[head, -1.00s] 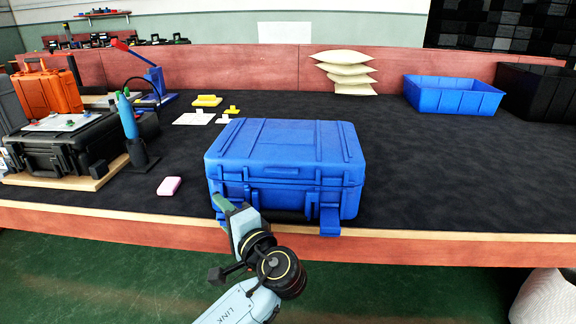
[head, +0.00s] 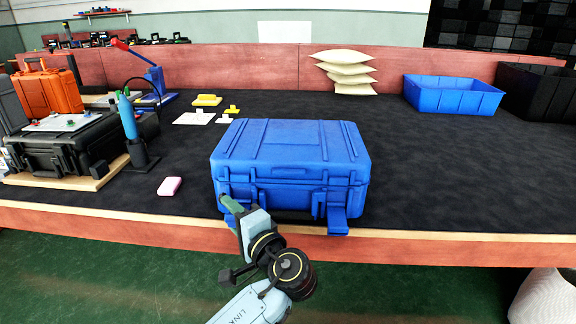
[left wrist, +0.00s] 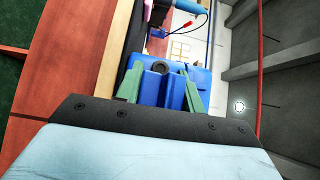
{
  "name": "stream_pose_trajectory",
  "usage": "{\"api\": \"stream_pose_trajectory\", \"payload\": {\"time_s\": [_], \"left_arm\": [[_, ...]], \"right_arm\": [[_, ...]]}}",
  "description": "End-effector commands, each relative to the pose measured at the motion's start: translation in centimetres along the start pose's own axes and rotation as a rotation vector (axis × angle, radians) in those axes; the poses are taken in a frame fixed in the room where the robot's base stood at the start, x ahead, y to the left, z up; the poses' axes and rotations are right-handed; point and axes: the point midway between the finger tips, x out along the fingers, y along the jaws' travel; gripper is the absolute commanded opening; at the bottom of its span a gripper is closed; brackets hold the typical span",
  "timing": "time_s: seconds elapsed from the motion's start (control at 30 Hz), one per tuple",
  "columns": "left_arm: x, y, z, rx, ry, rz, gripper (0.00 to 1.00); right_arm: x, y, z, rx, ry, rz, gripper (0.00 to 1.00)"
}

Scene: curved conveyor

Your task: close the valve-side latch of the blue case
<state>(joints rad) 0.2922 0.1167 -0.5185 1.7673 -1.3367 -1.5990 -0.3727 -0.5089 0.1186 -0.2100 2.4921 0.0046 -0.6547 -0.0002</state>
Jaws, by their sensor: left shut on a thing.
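A dark round knob (left wrist: 161,68), perhaps the valve, shows just beyond. The right latch (head: 338,218) sticks out from the front, hanging low at the table edge. My right gripper is not in view.
A black case (head: 65,150) on a wooden board and a blue bottle-like tool (head: 127,115) stand farther left. A blue bin (head: 452,95) is at the back right. The table right of the case is clear.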

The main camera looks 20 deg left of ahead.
Motion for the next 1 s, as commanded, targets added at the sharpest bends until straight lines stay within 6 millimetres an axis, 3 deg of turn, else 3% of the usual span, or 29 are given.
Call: {"api": "stream_pose_trajectory", "payload": {"time_s": [1.0], "left_arm": [[-1.1,-0.1,-1.9,-0.003,0.005,-0.002,0.24]], "right_arm": [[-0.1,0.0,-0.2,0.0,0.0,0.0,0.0]]}}
